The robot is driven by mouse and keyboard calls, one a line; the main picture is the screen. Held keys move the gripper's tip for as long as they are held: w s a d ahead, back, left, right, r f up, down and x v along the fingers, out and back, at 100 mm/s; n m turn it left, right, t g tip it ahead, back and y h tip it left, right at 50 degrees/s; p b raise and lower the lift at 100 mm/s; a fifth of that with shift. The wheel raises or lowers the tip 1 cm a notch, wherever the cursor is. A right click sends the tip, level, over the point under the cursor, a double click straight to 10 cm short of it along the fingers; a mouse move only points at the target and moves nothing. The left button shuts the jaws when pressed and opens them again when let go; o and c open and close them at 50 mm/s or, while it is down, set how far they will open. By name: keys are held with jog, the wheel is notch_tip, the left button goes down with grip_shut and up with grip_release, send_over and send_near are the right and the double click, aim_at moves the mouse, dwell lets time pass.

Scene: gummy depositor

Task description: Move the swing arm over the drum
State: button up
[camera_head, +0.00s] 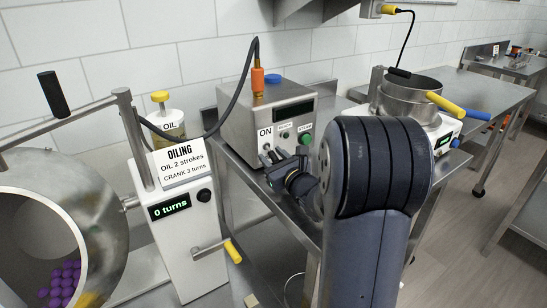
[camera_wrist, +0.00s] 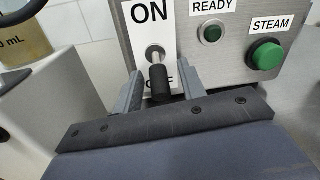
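A steel bar that looks like the swing arm (camera_head: 75,122) runs left from the top of an upright post and carries a black upright grip (camera_head: 53,95). In the picture it crosses above the drum (camera_head: 95,205), a round steel vessel with purple gummies (camera_head: 65,280) inside, cut off by the left edge. My gripper (camera_head: 275,162) is far right of both, at the front of the steel control box. In the wrist view my gripper (camera_wrist: 160,90) is open, with one finger on each side of the black-tipped toggle switch (camera_wrist: 158,80). Gaps show between the fingers and the switch.
The control box (camera_head: 265,115) has a green STEAM button (camera_wrist: 266,56) and a cable on top. A white OILING unit (camera_head: 180,240) reading 0 turns, with a yellow-handled crank (camera_head: 233,251), stands between drum and box. A steel pot (camera_head: 410,100) is behind right.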

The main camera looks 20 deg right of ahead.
aim_at(274, 154)
grip_shut()
dwell(0.4)
jog(key=shift+r, duration=0.1)
jog(key=r+g+p, duration=0.1)
jog(key=g+p, duration=0.1)
jog(key=p, duration=0.3)
jog(key=shift+s+r, duration=0.15)
jog(key=g+p, duration=0.1)
jog(key=p, duration=0.3)
jog(key=r+g+p, duration=0.1)
jog(key=g+p, duration=0.1)
jog(key=p, duration=0.3)
jog(key=shift+r+g+h, duration=0.15)
jog(key=shift+g+h, duration=0.15)
jog(key=g+p, duration=0.1)
jog(key=p, duration=0.4)
jog(key=r+g+p, duration=0.1)
jog(key=g+p, duration=0.1)
jog(key=p, duration=0.4)
jog(key=shift+n+h, duration=0.3)
jog(key=shift+g+p, duration=0.3)
jog(key=shift+p, duration=0.25)
jog(key=shift+f+g+p, duration=0.2)
jog(key=shift+g+p, duration=0.3)
jog(key=shift+p, duration=0.85)
